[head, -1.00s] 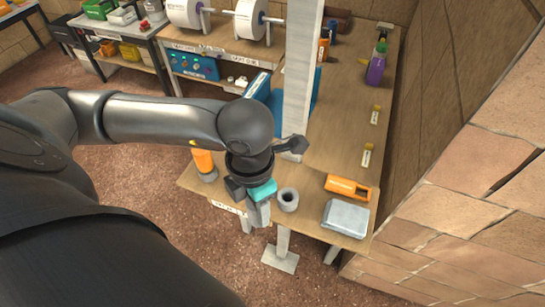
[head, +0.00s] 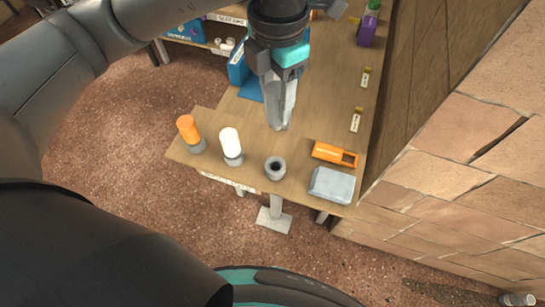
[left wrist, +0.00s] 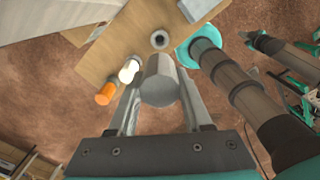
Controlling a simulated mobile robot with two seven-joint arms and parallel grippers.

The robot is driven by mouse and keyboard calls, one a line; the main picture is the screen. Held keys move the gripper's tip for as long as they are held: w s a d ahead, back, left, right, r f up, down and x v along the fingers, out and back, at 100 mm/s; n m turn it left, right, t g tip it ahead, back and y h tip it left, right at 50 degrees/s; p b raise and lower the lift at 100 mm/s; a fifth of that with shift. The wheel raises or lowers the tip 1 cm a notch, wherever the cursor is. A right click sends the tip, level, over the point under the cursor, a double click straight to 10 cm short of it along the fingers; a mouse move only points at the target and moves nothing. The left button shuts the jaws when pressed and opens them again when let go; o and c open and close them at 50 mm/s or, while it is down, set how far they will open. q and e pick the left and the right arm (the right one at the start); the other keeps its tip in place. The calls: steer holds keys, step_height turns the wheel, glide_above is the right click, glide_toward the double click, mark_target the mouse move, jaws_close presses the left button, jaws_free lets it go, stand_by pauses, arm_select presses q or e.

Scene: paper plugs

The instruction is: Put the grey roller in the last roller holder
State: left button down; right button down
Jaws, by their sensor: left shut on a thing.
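My left gripper (head: 281,122) is shut on the grey roller, held above the table just behind the empty holder in the head view. The grey roller (left wrist: 160,80) shows between the fingers in the left wrist view. The empty grey roller holder (head: 275,168) stands near the table's front edge, its hole open upward; it also shows in the left wrist view (left wrist: 160,40). The orange roller (head: 187,128) and the white roller (head: 231,142) stand upright in holders to its left. My right gripper is not in view.
A grey block (head: 332,186) and an orange tool (head: 335,154) lie on the table (head: 225,120) right of the empty holder. A blue bin (head: 238,68) stands at the back left. A stone wall (head: 440,160) borders the right side.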

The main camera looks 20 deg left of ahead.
mark_target(275, 120)
arm_select(q)
step_height(275, 120, down, 18)
steer(key=shift+r+p, duration=0.1)
steer(key=shift+p, duration=0.4)
steer(key=shift+c, duration=1.7)
jaws_free()
step_height(275, 120, up, 12)
steer(key=shift+r+b, duration=0.1)
steer(key=shift+b, duration=0.55)
